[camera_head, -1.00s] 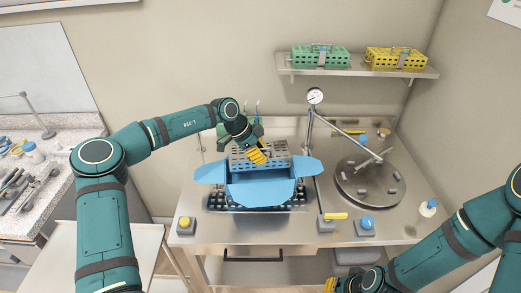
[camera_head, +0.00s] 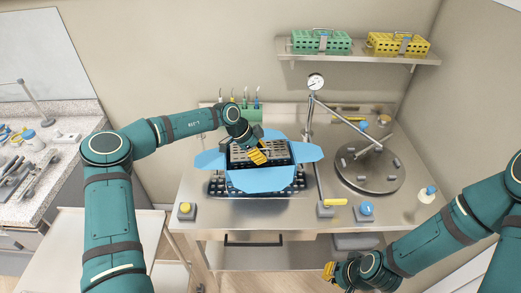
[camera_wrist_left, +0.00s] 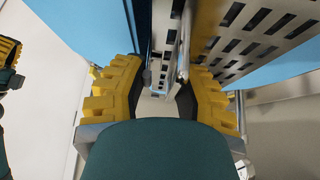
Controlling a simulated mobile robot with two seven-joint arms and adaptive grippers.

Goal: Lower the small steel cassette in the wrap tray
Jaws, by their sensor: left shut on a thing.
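The small steel cassette (camera_head: 240,160) is a grey perforated box inside the opening of the blue wrap tray (camera_head: 258,181), below the tops of the spread flaps. My left gripper (camera_head: 260,155) is over the cassette, shut on its handle. In the left wrist view the yellow fingers of my left gripper (camera_wrist_left: 160,92) stand on both sides of the handle, with the cassette's slotted wall (camera_wrist_left: 245,40) and the blue wrap (camera_wrist_left: 78,25) close by. Whether the cassette touches the tray floor is hidden. My right gripper (camera_head: 331,272) is low at the front, away from the tray; its jaws are unclear.
A green holder (camera_head: 243,115) with upright tools stands behind the tray. A gauge post (camera_head: 309,125) and a round steel plate (camera_head: 368,172) are to the right. Green and yellow cassettes (camera_head: 320,42) sit on the wall shelf.

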